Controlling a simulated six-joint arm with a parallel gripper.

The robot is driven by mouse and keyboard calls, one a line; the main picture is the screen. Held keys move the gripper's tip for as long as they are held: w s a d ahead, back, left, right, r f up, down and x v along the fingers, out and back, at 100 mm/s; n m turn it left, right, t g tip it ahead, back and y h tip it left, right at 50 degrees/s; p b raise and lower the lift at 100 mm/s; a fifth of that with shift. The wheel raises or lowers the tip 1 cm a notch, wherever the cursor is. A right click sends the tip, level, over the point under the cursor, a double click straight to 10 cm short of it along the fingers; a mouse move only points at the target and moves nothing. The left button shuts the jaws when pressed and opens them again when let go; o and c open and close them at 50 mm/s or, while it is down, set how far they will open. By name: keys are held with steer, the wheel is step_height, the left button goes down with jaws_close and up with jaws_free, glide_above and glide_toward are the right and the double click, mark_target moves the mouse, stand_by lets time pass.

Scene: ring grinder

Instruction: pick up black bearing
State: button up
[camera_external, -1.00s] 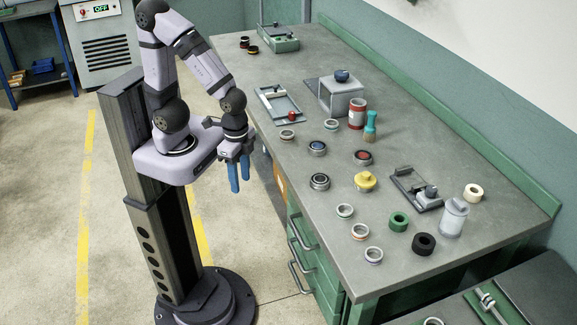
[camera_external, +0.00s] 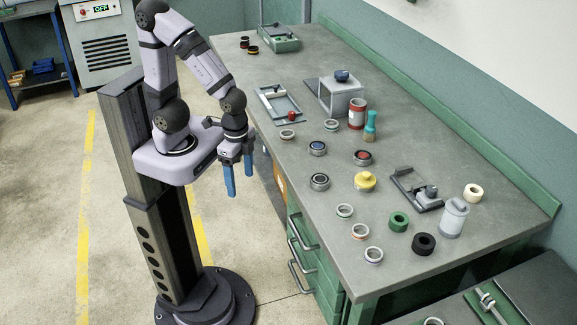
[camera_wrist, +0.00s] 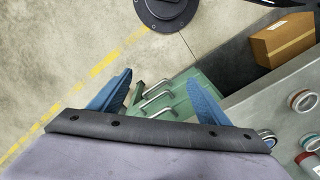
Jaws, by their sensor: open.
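A black bearing (camera_external: 423,244) lies flat on the workbench near its front right corner, to the right of a green ring (camera_external: 398,222). My gripper (camera_external: 239,179) hangs beside the left edge of the bench, off the tabletop and far from the black bearing. Its two blue fingers point down and are apart, with nothing between them. In the wrist view the open fingers (camera_wrist: 158,95) show over the floor and the green drawers. The black bearing is not in the wrist view.
A red can (camera_external: 356,114) and a grey box (camera_external: 342,97) stand farther back.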

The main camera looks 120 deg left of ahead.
step_height(320, 180, up, 5)
steer(key=n+t+h+p, duration=0.75)
steer(key=n+t, duration=0.35)
steer(key=n, duration=1.7)
glide_above(320, 181)
steer(key=s+a, duration=0.4)
steer(key=shift+f+h, duration=0.45)
steer(key=shift+f, duration=1.35)
steer(key=shift+p, duration=0.3)
